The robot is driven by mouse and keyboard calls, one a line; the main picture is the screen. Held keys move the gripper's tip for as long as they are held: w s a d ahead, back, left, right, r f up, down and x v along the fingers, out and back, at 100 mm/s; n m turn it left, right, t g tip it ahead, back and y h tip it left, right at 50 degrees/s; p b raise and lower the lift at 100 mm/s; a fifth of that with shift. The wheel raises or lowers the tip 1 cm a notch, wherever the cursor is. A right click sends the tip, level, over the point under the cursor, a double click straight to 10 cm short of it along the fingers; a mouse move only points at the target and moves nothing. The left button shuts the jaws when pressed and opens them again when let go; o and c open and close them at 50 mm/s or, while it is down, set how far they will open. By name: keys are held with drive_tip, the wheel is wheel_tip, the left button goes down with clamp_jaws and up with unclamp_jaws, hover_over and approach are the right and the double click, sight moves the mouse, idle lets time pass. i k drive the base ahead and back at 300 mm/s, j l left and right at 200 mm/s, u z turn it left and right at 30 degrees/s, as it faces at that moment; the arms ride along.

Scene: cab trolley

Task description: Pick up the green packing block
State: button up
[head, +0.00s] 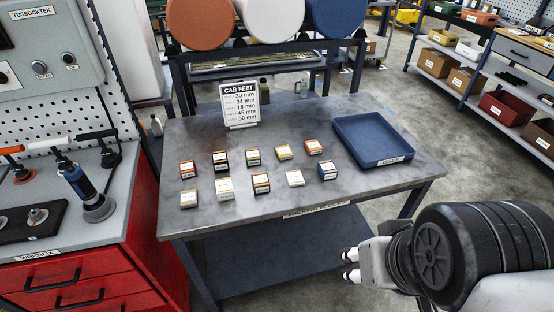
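The green packing block (253,157) is a small cube with a white label on top. It sits in the middle of the back row of blocks on the grey table. A dark block (220,161) is on its left and a yellow block (284,153) on its right, both apart from it. My gripper (348,265) is at the lower right, beyond the table's front edge and well away from the green block. Its two fingertips show apart with nothing between them.
Several other blocks form two rows around the green one, including an orange block (313,147) and a blue block (327,171). A blue tray (372,152) lies on the right of the table (235,214). A CAB FEET sign (239,104) stands behind. A red cabinet (110,262) is at left.

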sight(254, 158)
drive_tip(key=i+j+u, duration=0.25)
drive_tip(key=i, duration=0.3)
drive_tip(key=i+u, duration=0.25)
drive_tip(key=i, duration=0.3)
